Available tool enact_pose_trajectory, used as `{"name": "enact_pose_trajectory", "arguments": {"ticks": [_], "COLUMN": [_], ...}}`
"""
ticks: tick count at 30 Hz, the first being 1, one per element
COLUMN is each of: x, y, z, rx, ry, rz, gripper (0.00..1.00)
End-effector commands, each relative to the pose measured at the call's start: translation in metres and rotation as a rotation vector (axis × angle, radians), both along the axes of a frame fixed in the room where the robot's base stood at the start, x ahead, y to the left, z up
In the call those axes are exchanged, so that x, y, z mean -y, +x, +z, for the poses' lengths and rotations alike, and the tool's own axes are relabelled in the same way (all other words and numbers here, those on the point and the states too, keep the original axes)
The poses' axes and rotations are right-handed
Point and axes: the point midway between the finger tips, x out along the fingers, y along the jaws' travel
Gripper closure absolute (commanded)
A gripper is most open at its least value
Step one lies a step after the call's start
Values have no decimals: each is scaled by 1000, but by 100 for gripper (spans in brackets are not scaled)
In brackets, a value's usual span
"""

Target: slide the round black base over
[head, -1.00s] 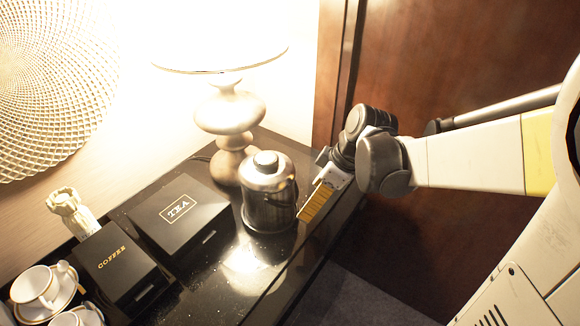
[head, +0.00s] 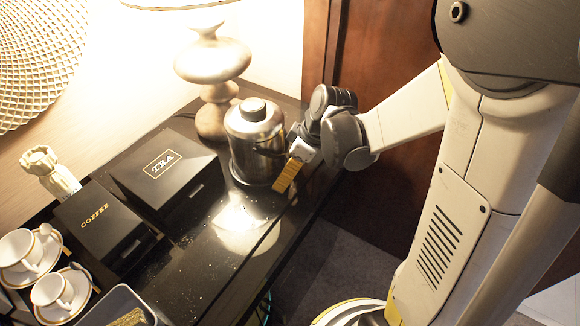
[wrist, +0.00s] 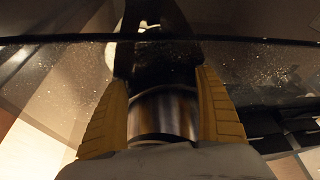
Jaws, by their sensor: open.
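The round black base (head: 238,179) shows as a thin dark rim under a shiny metal pot (head: 252,150) with a lid, near the right end of the black counter. The dark surface makes the base's outline hard to tell. My gripper (head: 281,181) is just right of the pot, low, with a yellow finger pointing down toward the counter. In the wrist view my gripper (wrist: 165,90) has its two yellow fingers apart, with a curved shiny metal surface (wrist: 164,112) showing between them. I cannot tell whether the fingers touch the pot or base.
A black TEA box (head: 165,178) and COFFEE box (head: 105,228) stand left of the pot. A lamp (head: 212,65) is behind it. Cups on saucers (head: 55,290) are at lower left. The counter's front edge (head: 262,262) is close; bare counter lies in front of the pot.

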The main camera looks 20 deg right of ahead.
Motion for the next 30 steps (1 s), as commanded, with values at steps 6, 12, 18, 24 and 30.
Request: {"name": "enact_pose_trajectory", "arguments": {"ticks": [6,12,18,24,30], "x": [0,0,0,0,0], "y": [0,0,0,1,7], "z": [0,0,-1,-1,-1], "rx": [0,0,-1,-1,0], "ry": [0,0,-1,-2,-3], "rz": [0,0,0,1,-1], "gripper": [18,73,95,95,95]}}
